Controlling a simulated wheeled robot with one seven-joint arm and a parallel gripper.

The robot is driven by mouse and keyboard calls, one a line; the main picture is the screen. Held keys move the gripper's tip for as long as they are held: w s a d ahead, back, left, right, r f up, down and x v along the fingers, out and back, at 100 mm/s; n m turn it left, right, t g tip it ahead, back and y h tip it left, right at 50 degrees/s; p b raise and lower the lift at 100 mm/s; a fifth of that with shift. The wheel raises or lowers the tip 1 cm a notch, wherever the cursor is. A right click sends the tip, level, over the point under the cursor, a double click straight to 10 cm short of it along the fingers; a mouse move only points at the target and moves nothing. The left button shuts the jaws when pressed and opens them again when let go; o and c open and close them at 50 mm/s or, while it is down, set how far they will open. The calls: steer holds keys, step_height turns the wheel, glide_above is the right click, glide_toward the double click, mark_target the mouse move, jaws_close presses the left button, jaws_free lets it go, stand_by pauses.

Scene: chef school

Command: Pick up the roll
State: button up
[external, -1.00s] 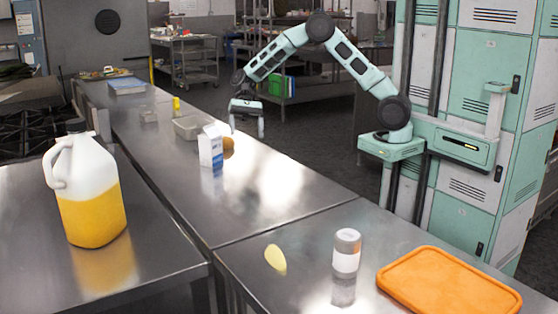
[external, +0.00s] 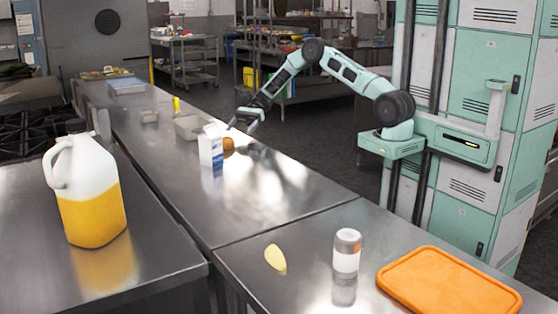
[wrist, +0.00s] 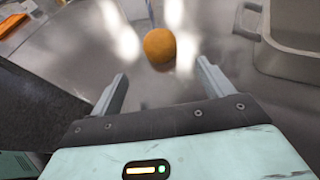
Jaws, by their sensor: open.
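The roll (wrist: 159,46) is a small round orange-brown thing on the steel counter.
A white and blue carton (external: 210,146) stands right beside the roll. A grey metal pan (external: 189,127) lies behind it and shows at the upper right of the wrist view (wrist: 290,58). The counter (external: 265,190) toward the camera is mostly bare.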

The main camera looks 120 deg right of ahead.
mark_target(230, 140)
steer(key=x, duration=0.3)
steer(key=shift+w+a+f+p, duration=0.15)
steer(key=shift+w+a+p, duration=0.05)
steer(key=shift+w+p, duration=0.1)
steer(key=p+x, duration=0.2)
steer(key=x, duration=0.3)
steer(key=shift+w, duration=0.2)
steer(key=c, duration=1.1)
